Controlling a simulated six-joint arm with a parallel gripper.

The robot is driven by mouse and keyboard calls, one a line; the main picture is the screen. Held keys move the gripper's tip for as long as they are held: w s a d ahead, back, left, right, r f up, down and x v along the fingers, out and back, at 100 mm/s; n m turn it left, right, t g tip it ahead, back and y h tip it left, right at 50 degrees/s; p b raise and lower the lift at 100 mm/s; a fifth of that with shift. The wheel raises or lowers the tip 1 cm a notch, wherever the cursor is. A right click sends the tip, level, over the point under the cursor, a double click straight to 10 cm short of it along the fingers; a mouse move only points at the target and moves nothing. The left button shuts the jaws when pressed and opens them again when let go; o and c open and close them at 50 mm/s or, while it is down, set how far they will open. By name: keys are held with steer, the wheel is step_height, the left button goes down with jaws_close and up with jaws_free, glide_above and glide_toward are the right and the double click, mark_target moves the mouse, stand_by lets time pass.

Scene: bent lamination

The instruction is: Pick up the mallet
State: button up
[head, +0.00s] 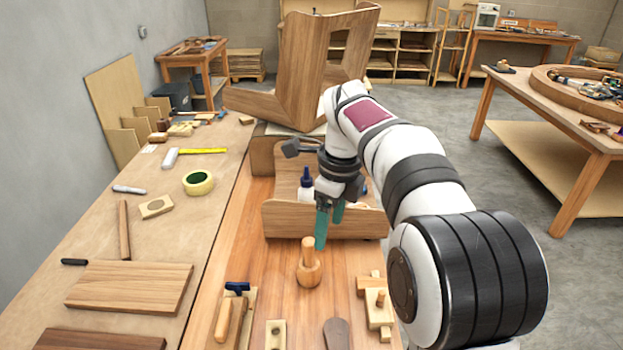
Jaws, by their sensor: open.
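A wooden mallet (309,272) stands on the bench in the middle of the head view, its round head down and its short pale handle pointing up. My gripper (329,234) has two teal fingers pointing down, open and with nothing seen between them. The nearer fingertip shows just right of the handle's top. I cannot tell whether it is beside the handle or behind it, and no contact is clear.
A wooden tool tote (280,221) with a dark blue bottle (306,181) stands just behind the mallet. A clamp-like tool (237,289), small wooden blocks (378,308) and a dark wooden paddle (336,334) lie in front. A large bent-wood piece (304,62) stands farther back.

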mark_target(308, 253)
steer(key=w+a+f+m, duration=0.2)
steer(key=w+m, duration=0.2)
steer(key=w, duration=0.1)
steer(key=w+a+f+m, duration=0.2)
steer(key=w+f+m, duration=0.1)
steer(key=w, duration=0.1)
steer(key=shift+m+t, duration=0.3)
steer(key=shift+m, duration=0.2)
steer(key=f, duration=0.5)
steer(key=w+f, duration=0.1)
steer(key=f, duration=0.4)
steer(key=w+f, duration=0.1)
steer(key=f, duration=0.4)
steer(key=shift+a+f, duration=0.15)
steer(key=shift+f, duration=0.2)
steer(key=shift+w, duration=0.1)
jaws_close()
